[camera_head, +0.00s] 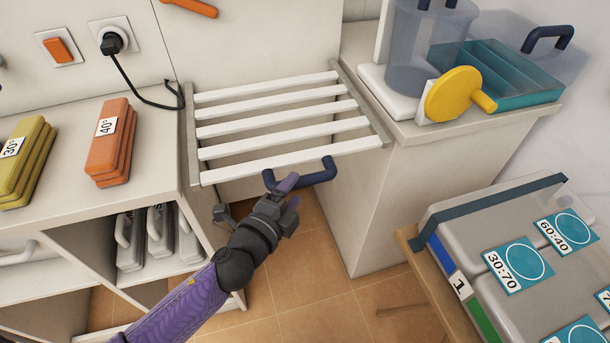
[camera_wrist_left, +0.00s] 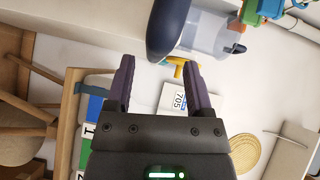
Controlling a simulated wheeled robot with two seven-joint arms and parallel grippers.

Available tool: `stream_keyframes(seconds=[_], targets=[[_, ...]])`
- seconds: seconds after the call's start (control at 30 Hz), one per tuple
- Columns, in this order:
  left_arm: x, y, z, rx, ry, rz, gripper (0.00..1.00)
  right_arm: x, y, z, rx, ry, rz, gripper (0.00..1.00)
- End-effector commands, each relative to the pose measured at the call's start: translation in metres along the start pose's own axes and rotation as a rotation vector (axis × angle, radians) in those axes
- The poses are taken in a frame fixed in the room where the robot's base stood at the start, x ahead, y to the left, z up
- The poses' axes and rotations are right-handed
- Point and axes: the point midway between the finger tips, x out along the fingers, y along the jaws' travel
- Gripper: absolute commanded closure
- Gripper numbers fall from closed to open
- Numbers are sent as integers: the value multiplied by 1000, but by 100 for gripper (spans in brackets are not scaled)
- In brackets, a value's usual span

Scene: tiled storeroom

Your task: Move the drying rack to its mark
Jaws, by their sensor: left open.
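The drying rack (camera_head: 280,112), with white slats and grey side rails, spans the gap between the left counter and the right cabinet. Its dark blue U-shaped handle (camera_head: 318,178) is on the near edge. My left gripper (camera_head: 290,193) is open and empty at the handle's left part, overlapping it in the head view; I cannot tell if they touch. In the left wrist view, a dark blue bar, which looks like the handle (camera_wrist_left: 164,30), lies beyond the open fingers (camera_wrist_left: 160,85). I cannot make out a mark for the rack. My right gripper is out of view.
Orange (camera_head: 112,140) and olive (camera_head: 27,160) stacks and a black plug cable (camera_head: 145,90) are left of the rack. A clear container (camera_head: 415,60) and yellow disc (camera_head: 453,94) stand on the right cabinet (camera_head: 385,190). Grey labelled cases (camera_head: 500,255) stand lower right.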

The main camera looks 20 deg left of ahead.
Motion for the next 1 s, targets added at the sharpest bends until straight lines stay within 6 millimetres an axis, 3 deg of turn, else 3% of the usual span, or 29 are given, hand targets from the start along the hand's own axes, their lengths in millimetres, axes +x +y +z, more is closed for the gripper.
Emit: stream_keyframes(seconds=[0.2,0.57,0.87,1.0], targets=[[33,1,0,-1,-1,0,33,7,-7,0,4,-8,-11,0],[40,1,0,-1,-1,2,33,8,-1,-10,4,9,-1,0],[40,0,0,-1,-1,0,96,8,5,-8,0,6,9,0],[40,0,0,-1,-1,-1,100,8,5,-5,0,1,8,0]])
